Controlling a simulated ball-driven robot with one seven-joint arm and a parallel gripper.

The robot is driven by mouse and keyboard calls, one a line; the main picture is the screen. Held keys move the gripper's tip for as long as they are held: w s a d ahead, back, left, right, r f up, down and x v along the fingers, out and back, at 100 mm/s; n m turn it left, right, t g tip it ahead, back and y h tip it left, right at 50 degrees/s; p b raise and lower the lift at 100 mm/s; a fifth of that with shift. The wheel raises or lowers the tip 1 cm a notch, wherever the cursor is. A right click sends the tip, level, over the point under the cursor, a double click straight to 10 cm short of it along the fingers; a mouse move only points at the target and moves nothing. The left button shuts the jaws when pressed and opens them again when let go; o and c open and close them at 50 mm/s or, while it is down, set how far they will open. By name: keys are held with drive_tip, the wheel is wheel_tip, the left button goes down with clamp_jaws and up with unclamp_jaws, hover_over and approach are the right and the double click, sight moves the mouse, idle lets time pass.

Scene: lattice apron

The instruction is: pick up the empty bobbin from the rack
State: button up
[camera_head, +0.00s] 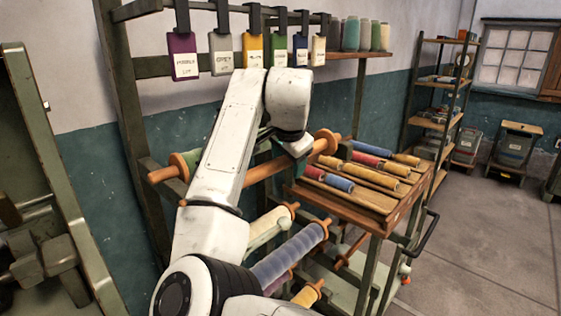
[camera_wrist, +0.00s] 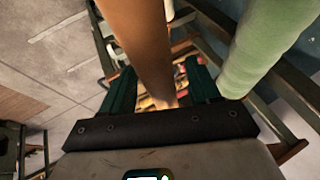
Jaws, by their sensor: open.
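The empty bobbin, bare brown wood, lies across the rack behind my arm in the head view (camera_head: 268,170). Its middle is partly covered by my wrist. In the wrist view the bare brown bobbin (camera_wrist: 138,40) runs down from the top edge, very close to the camera. My gripper (camera_wrist: 160,85) is open, with a dark finger on each side of the bobbin's line. I cannot tell whether either finger touches it. In the head view my arm hides most of the gripper.
A green-wound bobbin (camera_wrist: 262,40) lies close beside the bare one in the wrist view. Below in the head view are a blue-grey wound bobbin (camera_head: 290,252) and others. A wooden tray (camera_head: 340,208) of coloured spools stands right. Tags (camera_head: 184,57) hang above.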

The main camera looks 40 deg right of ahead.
clamp_jaws()
idle(0.5)
drive_tip(key=shift+r, duration=0.1)
